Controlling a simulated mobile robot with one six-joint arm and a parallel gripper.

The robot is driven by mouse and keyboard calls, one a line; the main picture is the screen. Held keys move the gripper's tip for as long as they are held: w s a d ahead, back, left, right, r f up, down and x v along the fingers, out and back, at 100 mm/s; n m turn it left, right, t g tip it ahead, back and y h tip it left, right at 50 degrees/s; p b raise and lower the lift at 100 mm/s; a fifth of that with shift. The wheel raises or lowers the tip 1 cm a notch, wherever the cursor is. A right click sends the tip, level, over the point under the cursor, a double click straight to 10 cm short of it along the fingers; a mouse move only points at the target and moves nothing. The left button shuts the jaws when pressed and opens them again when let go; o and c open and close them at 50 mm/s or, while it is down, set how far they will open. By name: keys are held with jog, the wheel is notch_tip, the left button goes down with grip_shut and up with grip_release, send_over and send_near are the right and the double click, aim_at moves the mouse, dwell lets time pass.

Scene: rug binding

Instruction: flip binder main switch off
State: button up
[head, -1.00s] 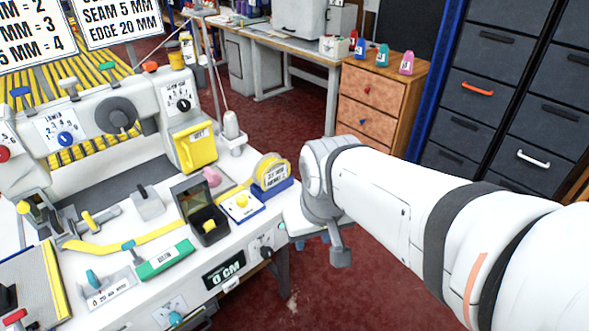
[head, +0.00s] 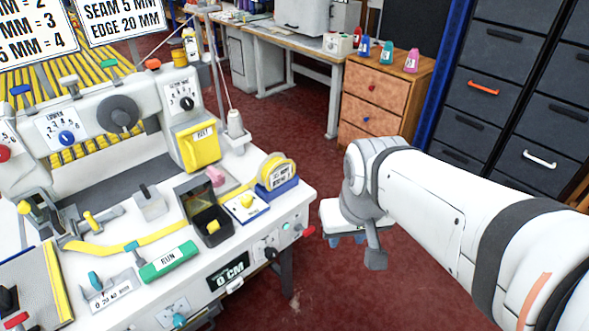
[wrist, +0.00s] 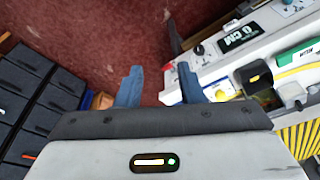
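The binder (head: 120,110) is a white machine on a white bench at left in the head view. The bench's front right panel carries a black rotary knob (head: 270,253), a green button (head: 286,226) and a red-ended lever (head: 307,231). No readable label tells me which is the main switch. The black knob also shows in the wrist view (wrist: 199,49). My gripper (head: 346,239) is beside the bench's right corner, apart from it, its fingers partly hidden by its body. In the wrist view its two blue fingers (wrist: 160,90) stand apart with nothing between them.
A wooden drawer unit (head: 375,98) and dark cabinets (head: 500,85) stand behind my arm. Red floor is open right of the bench.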

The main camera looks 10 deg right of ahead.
jog(key=shift+w+f+b, duration=0.15)
jog(key=shift+w+b, duration=0.2)
jog(key=shift+w, duration=0.1)
jog(key=shift+c, duration=1.4)
jog(key=w+f+n+b, duration=0.1)
jog(key=w+b, duration=0.1)
jog(key=w, duration=0.2)
jog(key=w+f+n+b, duration=0.1)
jog(key=w+f, duration=0.1)
jog(key=w, duration=0.3)
jog(key=w+a+f+n+g+b, duration=0.1)
jog(key=w+f+b, duration=0.1)
jog(key=w, duration=0.2)
jog(key=shift+w+b, duration=0.3)
jog(key=shift+b, duration=0.05)
grip_shut()
jog(key=w+a+f+n+g+b, duration=0.1)
jog(key=w+f+n+b, duration=0.2)
jog(key=w+f, duration=0.7)
jog(key=w+b, duration=0.2)
jog(key=w, duration=0.2)
jog(key=shift+a+n, duration=0.2)
jog(key=shift+n, duration=0.2)
jog(key=shift+f, duration=0.1)
